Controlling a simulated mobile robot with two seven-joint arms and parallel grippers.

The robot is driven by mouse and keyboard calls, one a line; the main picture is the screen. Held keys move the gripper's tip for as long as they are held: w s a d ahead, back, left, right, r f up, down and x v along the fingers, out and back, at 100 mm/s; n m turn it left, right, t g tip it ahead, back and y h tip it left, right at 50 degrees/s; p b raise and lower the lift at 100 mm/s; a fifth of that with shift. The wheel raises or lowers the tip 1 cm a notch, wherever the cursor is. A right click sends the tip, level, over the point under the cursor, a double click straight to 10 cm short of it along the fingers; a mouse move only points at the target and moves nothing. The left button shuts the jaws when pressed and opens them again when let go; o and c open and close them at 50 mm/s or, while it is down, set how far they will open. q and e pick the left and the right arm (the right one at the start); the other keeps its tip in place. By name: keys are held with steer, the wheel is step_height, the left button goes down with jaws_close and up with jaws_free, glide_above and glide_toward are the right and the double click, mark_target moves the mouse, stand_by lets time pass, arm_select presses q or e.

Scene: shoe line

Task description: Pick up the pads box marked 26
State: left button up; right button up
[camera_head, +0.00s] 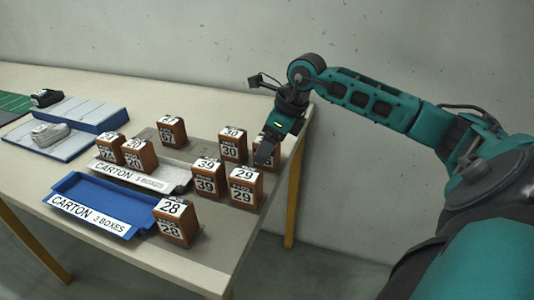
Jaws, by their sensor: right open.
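My right gripper (264,154) is open and points down at the table's right end. It is in front of or at a brown box (291,152), whose number it mostly hides, so I cannot tell whether that box is the one marked 26. Contact between them cannot be told. No label reads clearly as 26. A box that looks like 30 (233,145) stands just left of the gripper. Two boxes with small, blurred numbers, one perhaps 24 (108,150) and one perhaps 20 (135,156), stand at the white carton tray. My left gripper is not in view.
Other boxes read 39 (206,177), 29 (244,187), 28 (175,222) and about 67 (172,131). A blue carton tray (66,188) lies empty in front of the white carton tray (176,190). A wall stands behind.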

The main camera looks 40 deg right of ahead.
steer(key=shift+w+a+f, duration=0.15)
steer(key=shift+w+f, duration=0.05)
steer(key=shift+f, duration=0.4)
steer(key=shift+c, duration=0.4)
steer(key=c, duration=0.9)
steer(key=shift+c, duration=0.5)
steer(key=shift+r, duration=0.15)
